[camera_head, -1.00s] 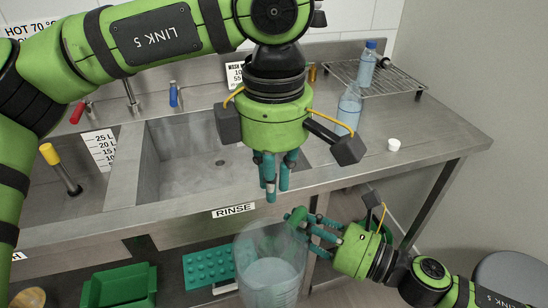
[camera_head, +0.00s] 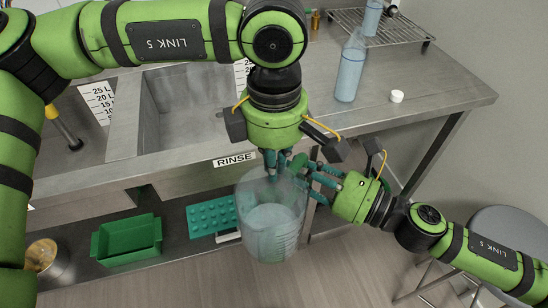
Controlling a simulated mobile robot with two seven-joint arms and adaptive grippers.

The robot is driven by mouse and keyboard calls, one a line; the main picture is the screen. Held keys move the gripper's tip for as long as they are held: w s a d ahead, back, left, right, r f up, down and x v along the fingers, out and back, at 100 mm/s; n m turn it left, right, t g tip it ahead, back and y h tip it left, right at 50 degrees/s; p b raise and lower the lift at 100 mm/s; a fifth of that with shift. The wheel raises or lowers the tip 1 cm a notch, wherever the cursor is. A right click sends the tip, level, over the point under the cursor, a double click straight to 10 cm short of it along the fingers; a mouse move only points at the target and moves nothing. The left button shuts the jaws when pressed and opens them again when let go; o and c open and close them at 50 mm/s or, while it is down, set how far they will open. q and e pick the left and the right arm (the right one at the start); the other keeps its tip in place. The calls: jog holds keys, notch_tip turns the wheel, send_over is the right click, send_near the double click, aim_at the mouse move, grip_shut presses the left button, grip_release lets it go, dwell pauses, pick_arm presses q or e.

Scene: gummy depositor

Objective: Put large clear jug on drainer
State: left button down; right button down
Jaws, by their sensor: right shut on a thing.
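The large clear jug (camera_head: 262,222) hangs upright in front of the sink counter, below the RINSE label. My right gripper (camera_head: 308,178) is shut on the jug at its upper right; the exact grip is partly hidden by fingers. My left gripper (camera_head: 274,163) points down just above the jug's rim, close to the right gripper's fingers. The overlap hides whether its fingers are open or shut. The drainer, a wire rack (camera_head: 404,36), stands at the back right of the counter.
Clear bottles (camera_head: 350,68) stand on the counter and at the rack, with a white cap (camera_head: 397,96) nearby. The sink basin (camera_head: 190,105) is to the left. A green crate (camera_head: 128,242) and green mould (camera_head: 211,216) lie on the lower shelf. A stool (camera_head: 505,235) stands right.

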jog(key=c, duration=0.9)
grip_release()
jog(key=shift+s, duration=0.1)
jog(key=shift+c, duration=0.2)
jog(key=shift+r, duration=0.1)
